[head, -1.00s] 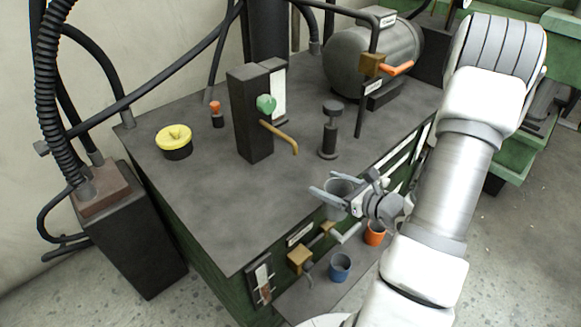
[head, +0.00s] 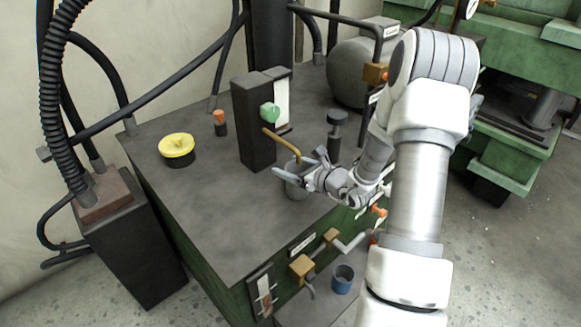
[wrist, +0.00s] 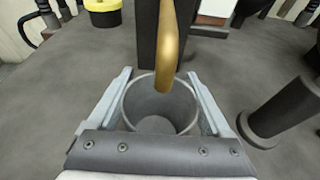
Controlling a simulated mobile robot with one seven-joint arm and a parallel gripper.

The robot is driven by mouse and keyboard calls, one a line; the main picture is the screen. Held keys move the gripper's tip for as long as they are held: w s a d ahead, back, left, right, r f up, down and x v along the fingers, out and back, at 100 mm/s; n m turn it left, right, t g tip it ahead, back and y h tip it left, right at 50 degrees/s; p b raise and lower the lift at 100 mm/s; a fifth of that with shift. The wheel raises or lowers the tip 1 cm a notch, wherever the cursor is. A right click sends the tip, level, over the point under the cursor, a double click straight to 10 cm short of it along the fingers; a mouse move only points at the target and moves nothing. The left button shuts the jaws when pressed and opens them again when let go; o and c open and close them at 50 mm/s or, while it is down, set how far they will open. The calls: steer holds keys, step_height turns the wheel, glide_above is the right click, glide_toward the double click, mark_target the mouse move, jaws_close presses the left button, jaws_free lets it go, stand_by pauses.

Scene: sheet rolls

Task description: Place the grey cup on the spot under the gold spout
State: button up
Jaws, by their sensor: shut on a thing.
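The grey cup (head: 297,187) is upright between the fingers of my gripper (head: 292,176), which is shut on it. In the wrist view the cup (wrist: 161,105) sits between both fingers, empty inside. The gold spout (head: 282,143) reaches out from a dark upright block with a green knob. In the wrist view the spout's tip (wrist: 166,80) overlaps the far part of the cup's opening. The cup is low over the grey top; I cannot tell whether it touches it. The spot under the spout is hidden by the cup.
A dark post (head: 335,135) stands close right of the spout, near my gripper. A yellow-lidded pot (head: 177,150) and a small orange-topped piece (head: 220,122) stand left. A blue cup (head: 342,279) is on the lower shelf. The left front of the grey top (head: 220,220) is clear.

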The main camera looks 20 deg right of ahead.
steer(key=shift+f, duration=0.1)
steer(key=o, duration=1.3)
steer(key=shift+r, duration=0.25)
steer(key=p+v, duration=0.1)
steer(key=v, duration=1.1)
steer(key=shift+d, duration=0.1)
